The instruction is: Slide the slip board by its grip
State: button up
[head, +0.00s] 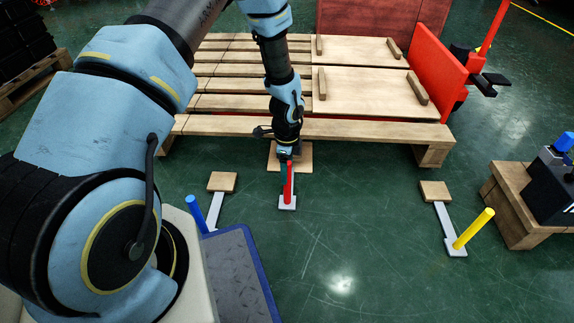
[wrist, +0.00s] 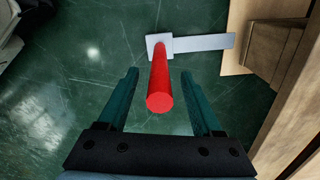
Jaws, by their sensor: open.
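Three slip boards lie on the green floor. Each has a flat wooden plate, a grey strip and an upright coloured grip. The red grip (head: 288,183) stands in front of the pallet, its wooden plate (head: 303,158) at the pallet's front edge. My gripper (head: 286,154) is above the red grip, pointing down. In the wrist view the red grip (wrist: 160,92) stands between my open fingers (wrist: 158,80), with gaps on both sides. The blue grip (head: 196,214) is to the left, partly beside my base. The yellow grip (head: 474,229) is to the right.
A slatted wooden pallet (head: 390,130) with flat boards (head: 365,92) on it stands behind the gripper. A red pallet truck (head: 440,70) is at the back right. A low wooden stand (head: 508,200) is at the right. Floor between the red and yellow grips is clear.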

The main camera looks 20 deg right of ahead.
jog(key=shift+f, duration=0.1)
grip_shut()
dwell(0.6)
dwell(0.9)
